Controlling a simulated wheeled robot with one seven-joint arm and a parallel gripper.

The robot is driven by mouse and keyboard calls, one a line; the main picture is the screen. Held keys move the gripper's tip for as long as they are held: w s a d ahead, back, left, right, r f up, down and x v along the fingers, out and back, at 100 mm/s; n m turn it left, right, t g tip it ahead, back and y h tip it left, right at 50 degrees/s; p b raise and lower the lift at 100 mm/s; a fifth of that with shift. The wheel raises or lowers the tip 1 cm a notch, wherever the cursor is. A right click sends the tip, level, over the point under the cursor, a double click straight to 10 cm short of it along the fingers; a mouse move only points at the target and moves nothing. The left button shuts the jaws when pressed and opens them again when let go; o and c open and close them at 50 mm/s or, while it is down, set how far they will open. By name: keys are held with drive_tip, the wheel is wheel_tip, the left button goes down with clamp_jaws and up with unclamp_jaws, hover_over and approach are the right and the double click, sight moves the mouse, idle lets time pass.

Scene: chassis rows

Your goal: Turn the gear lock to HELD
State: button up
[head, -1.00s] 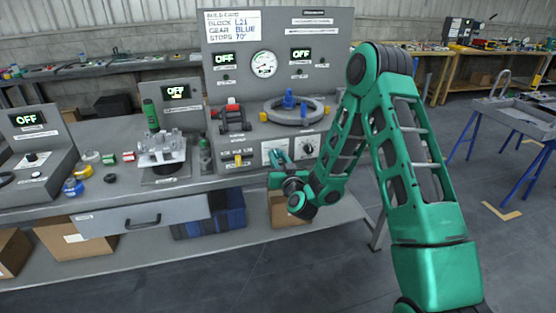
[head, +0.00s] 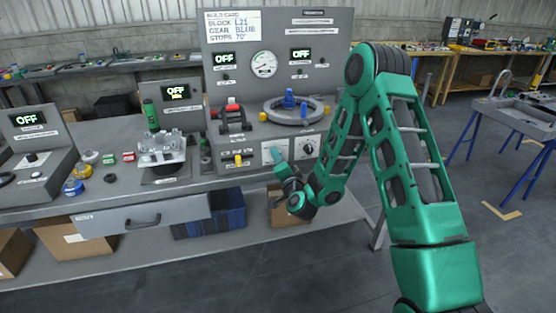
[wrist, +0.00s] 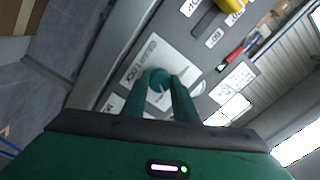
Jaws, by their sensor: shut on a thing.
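The gear lock is a round teal knob (wrist: 158,80) on a white labelled plate (wrist: 150,55) on the front of the grey machine. In the wrist view my gripper (wrist: 160,84) has its two green fingers shut on the knob, one on each side. The plate's lettering is partly covered by the fingers, and I cannot read the knob's setting. In the head view my gripper (head: 277,160) reaches the white plate (head: 270,146) low on the machine's front, and the knob is hidden behind it.
Right of the plate is another panel with a black knob (head: 308,149). A yellow handle (head: 238,160) sits to the left. Above are a ring with blue pegs (head: 290,107) and two OFF displays. A drawer (head: 140,219) and cardboard boxes are below the bench.

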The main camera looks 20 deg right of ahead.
drive_tip(key=shift+a+f+m, duration=0.1)
drive_tip(key=shift+a+m, duration=0.1)
drive_tip(key=shift+m, duration=1.3)
drive_tip(key=o, duration=1.1)
drive_tip(key=shift+c, duration=0.2)
drive_tip(key=s, duration=1)
drive_tip(key=shift+s, duration=0.4)
